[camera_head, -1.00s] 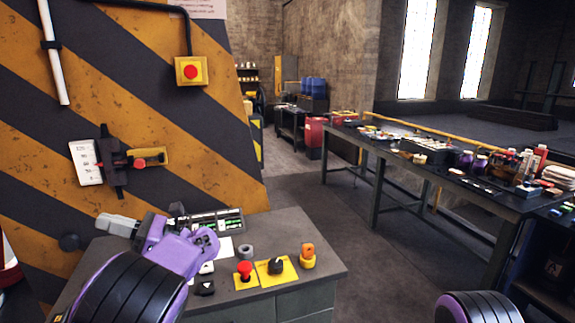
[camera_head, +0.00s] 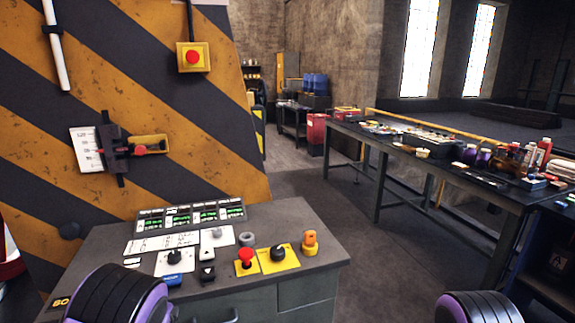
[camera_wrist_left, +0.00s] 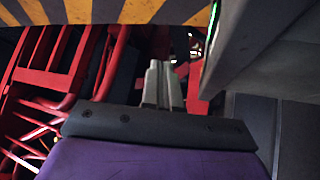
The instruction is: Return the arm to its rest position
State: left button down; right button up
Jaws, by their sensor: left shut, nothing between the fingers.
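In the head view my left arm shows only as a black and purple link at the bottom left; its gripper is out of that view. In the left wrist view my left gripper (camera_wrist_left: 163,84) is shut and empty, its two pale fingers side by side. Red metal framework (camera_wrist_left: 75,60) lies beyond it and a grey surface (camera_wrist_left: 290,90) is close on its right. My right gripper is not in view; only a rounded black and purple part of my right arm shows at the bottom of the head view.
A grey control desk (camera_head: 318,262) holds a red mushroom button (camera_head: 246,257), a black knob (camera_head: 279,254) and display panels (camera_head: 190,215). A striped wall (camera_head: 110,100) carries a red button box (camera_head: 193,57) and a lever unit (camera_head: 118,149). A cluttered workbench (camera_head: 400,158) stands right, with open floor between.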

pick_arm(q)
jog(key=s+d+f+m+g+h+b, duration=0.15)
jog(key=s+f+m+h, duration=0.4)
jog(key=f, duration=0.55)
jog(key=s+d+f+m+g+h+b, duration=0.1)
jog(key=s+d+f+m+h, duration=0.15)
jog(key=s+f+m, duration=0.65)
jog(key=s+d+f+m+g+h+b, duration=0.1)
jog(key=s+d+f+m+g+h, duration=0.1)
jog(key=s, duration=0.8)
jog(key=s+d+f+m+g+h+b, duration=0.1)
jog(key=s+d+f+m+g+h, duration=0.2)
jog(key=s+f, duration=0.6)
jog(key=s+d+g+h, duration=0.1)
jog(key=d, duration=0.1)
jog(key=shift+d+b, duration=0.3)
jog(key=shift+d, duration=0.05)
